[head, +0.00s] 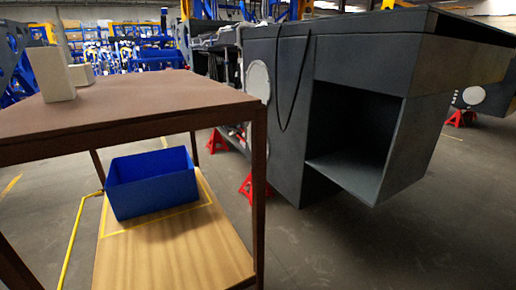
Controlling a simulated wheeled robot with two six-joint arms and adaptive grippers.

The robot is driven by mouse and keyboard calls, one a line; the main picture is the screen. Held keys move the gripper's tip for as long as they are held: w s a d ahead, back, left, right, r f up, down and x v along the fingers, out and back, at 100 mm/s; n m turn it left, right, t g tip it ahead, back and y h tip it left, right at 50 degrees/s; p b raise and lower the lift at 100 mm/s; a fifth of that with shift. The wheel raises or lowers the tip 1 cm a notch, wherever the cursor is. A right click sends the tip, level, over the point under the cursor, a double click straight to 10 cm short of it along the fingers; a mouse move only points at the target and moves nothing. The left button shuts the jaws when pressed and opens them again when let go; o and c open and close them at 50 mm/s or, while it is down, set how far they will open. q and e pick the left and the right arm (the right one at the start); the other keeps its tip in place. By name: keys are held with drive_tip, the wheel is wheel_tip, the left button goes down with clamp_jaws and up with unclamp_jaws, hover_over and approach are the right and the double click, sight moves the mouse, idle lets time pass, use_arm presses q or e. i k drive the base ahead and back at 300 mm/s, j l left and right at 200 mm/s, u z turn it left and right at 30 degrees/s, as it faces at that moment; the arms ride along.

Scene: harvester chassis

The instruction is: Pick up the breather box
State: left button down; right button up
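A pale beige box-like part (52,75) stands upright on the brown table top (140,98) at the left, near its far edge. A smaller pale block (80,74) adjoins it on the right; I cannot tell whether they are one piece. A blue open-topped box (152,186) sits on the wooden lower shelf (180,252) under the table top. No label shows which of these is the breather box. Neither of my grippers is in view.
The dark grey harvester chassis (285,110) stands to the right, with an open compartment (350,140) and red stands (255,188) near it. A table leg (259,200) stands between shelf and chassis. Yellow tape marks the shelf. Floor at the lower right (420,240) is clear.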

sight(82, 75)
drive_tip(key=u, duration=1.25)
drive_tip(key=i+j+z, duration=0.15)
drive_tip(key=j+z, duration=0.2)
drive_tip(key=j, duration=1)
drive_tip(key=j+z, duration=0.3)
drive_tip(key=j, duration=1.05)
drive_tip(key=i+j+z, duration=0.3)
drive_tip(key=j+z, duration=0.15)
drive_tip(key=j, duration=0.6)
drive_tip(key=i+j+z, duration=0.1)
drive_tip(key=j+z, duration=0.35)
drive_tip(key=j, duration=0.6)
drive_tip(key=j+z, duration=0.45)
drive_tip(key=j, duration=0.65)
drive_tip(key=k, duration=0.05)
